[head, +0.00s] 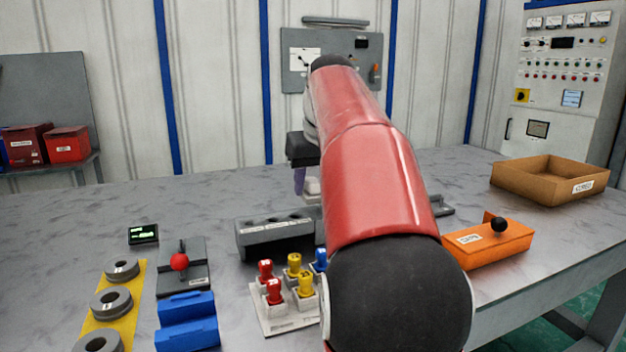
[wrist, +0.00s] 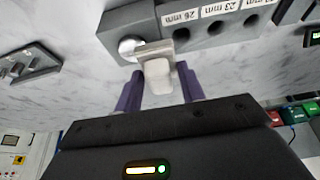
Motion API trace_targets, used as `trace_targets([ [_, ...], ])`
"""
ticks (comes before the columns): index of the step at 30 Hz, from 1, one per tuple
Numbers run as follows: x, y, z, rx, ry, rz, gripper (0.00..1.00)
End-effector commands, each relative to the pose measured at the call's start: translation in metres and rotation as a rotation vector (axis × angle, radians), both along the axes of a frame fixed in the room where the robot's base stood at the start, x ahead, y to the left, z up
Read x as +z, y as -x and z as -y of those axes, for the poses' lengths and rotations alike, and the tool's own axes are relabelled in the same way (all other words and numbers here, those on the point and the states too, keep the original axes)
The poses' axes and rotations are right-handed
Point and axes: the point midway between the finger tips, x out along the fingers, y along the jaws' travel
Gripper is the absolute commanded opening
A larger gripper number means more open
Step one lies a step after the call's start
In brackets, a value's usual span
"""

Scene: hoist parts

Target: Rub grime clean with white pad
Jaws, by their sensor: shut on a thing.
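My gripper (wrist: 160,92) has purple fingers and is shut on the white pad (wrist: 158,72), gripping its pale stem. The pad's flat off-white plate points away from the fingers, in front of the grey holed block (wrist: 190,38). I cannot tell whether the plate touches the block. In the head view, my gripper (head: 304,184) is partly hidden by my red arm, and the pad (head: 312,187) shows small beside a purple finger, just behind the grey block (head: 265,238). I cannot make out the grime; the table has grey marbling all over.
In front of the block are red, yellow and blue plugs on a plate (head: 272,321). An orange box (head: 488,242) and a cardboard tray (head: 545,185) lie right. Left are a red-knobbed lever (head: 180,262), a blue block (head: 188,325) and grey rings (head: 111,302). The table's back left is clear.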

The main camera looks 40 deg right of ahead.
Motion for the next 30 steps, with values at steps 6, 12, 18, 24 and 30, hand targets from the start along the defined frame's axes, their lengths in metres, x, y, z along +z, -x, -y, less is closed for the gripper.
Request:
trace_targets([
  [6,0.0004,-0.0001,0.0,0.0,0.0,0.0,0.21],
  [12,0.0004,-0.0001,-0.0001,0.0,0.0,0.0,0.21],
  [18,-0.0008,0.0,-0.0001,0.0,0.0,0.0,0.21],
  [24,-0.0048,-0.0001,-0.0002,0.0,0.0,0.0,0.21],
  [30,-0.0088,0.0,-0.0003,0.001,0.0,0.0,0.21],
])
